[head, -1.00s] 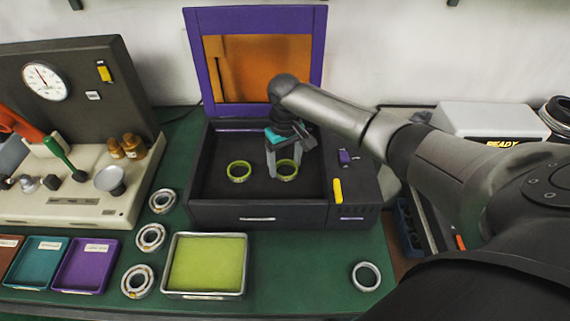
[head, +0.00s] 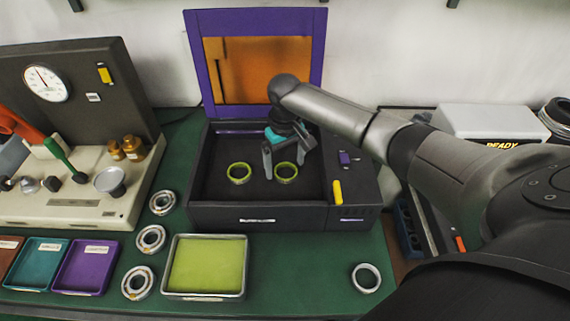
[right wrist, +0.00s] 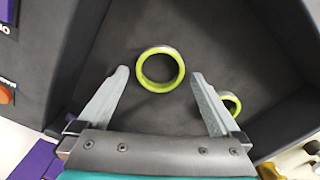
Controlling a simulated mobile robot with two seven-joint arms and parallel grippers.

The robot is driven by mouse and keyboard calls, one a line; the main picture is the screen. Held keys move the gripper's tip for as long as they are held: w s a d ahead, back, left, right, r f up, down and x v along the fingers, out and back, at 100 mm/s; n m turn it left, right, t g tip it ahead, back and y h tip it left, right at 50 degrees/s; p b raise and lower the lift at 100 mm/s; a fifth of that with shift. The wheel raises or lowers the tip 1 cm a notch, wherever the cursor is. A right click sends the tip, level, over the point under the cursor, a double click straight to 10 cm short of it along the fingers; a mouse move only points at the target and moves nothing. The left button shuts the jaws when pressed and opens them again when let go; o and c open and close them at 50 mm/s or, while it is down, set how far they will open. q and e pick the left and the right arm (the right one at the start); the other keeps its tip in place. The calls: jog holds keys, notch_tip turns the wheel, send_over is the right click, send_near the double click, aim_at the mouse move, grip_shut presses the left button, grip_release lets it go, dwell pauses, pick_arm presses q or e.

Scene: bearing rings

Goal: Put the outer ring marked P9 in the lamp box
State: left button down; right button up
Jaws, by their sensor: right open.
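The lamp box (head: 222,214) is a dark open box with a raised purple lid (head: 265,14). Two rings, yellow-green in this light, lie flat on its floor: a left ring (head: 239,173) and a right ring (head: 286,173). My right gripper (head: 285,170) points down into the box, open, with its fingers on either side of the right ring. In the right wrist view this ring (right wrist: 141,67) lies between and slightly beyond the fingertips, apart from both. The other ring (right wrist: 232,101) is partly hidden behind a finger. No P9 mark is legible. My left gripper is out of view.
A metal tray with a yellow-green pad (head: 206,265) stands in front of the box. Several bearings (head: 151,239) line its left side. A lone ring (head: 366,278) lies front right. A gauge unit (head: 70,205) and small coloured trays (head: 86,267) are at left.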

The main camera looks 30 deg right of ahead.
aim_at(285, 169)
notch_tip(285, 169, up, 12)
jog(key=p, duration=0.2)
jog(key=shift+f, duration=0.25)
dwell(1.1)
